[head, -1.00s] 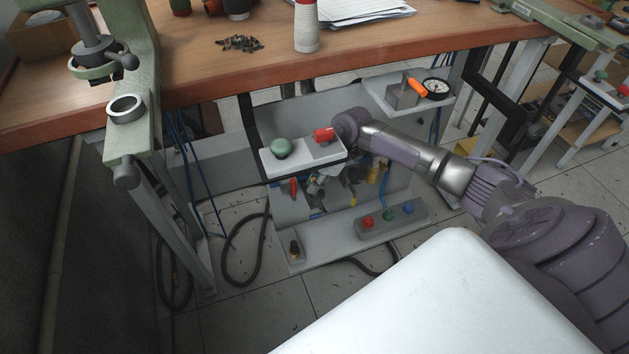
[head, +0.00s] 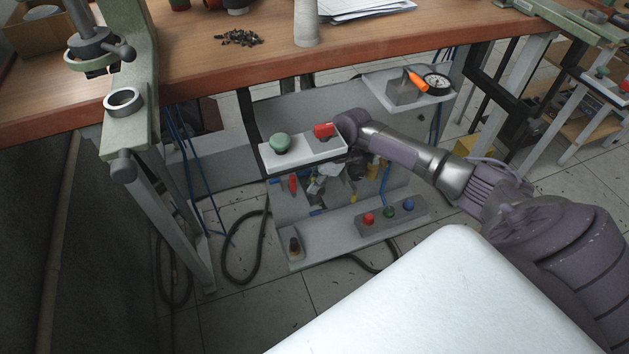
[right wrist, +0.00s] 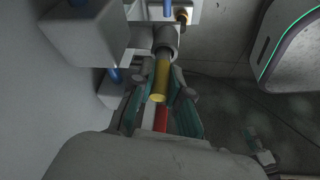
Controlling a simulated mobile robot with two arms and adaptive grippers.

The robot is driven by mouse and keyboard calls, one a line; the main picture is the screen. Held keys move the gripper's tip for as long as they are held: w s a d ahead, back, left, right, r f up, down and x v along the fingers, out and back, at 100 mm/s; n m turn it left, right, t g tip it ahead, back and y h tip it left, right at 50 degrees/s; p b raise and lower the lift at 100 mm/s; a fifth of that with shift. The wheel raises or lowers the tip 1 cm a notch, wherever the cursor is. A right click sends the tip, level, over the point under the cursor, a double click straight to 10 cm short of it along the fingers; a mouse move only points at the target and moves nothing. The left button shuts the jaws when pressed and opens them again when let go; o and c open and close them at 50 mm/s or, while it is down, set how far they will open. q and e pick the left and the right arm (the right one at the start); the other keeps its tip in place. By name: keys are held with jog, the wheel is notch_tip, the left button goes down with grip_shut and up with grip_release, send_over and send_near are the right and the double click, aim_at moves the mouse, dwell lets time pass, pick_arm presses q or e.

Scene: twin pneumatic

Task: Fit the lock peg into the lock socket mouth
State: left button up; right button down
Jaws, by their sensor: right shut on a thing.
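My right gripper (right wrist: 160,88) shows in the right wrist view with its teal-padded fingers shut on a yellow cylinder, which I take to be the lock peg (right wrist: 160,78). The peg's far end lines up with a dark grey round collar (right wrist: 166,40), which may be the lock socket. I cannot tell whether the peg is inside the collar or only in front of it. In the head view my right arm reaches to the grey panel under the bench, and the fingers are mostly hidden beneath a white shelf (head: 272,160). My left gripper is not in view.
The shelf carries a green knob (head: 281,142) and a red-topped block (head: 323,130) close to my wrist. A button box (head: 392,216) stands on the lower ledge. A gauge (head: 436,82) sits on the right shelf. A large grey block (right wrist: 85,35) stands close left in the wrist view.

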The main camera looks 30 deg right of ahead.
jog(key=shift+f, duration=0.3)
jog(key=c, duration=1.5)
grip_release()
jog(key=o, duration=0.4)
jog(key=shift+o, duration=0.2)
jog(key=shift+r, duration=0.1)
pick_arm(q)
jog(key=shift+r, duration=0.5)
pick_arm(e)
jog(key=v, duration=0.7)
jog(key=shift+r, duration=0.2)
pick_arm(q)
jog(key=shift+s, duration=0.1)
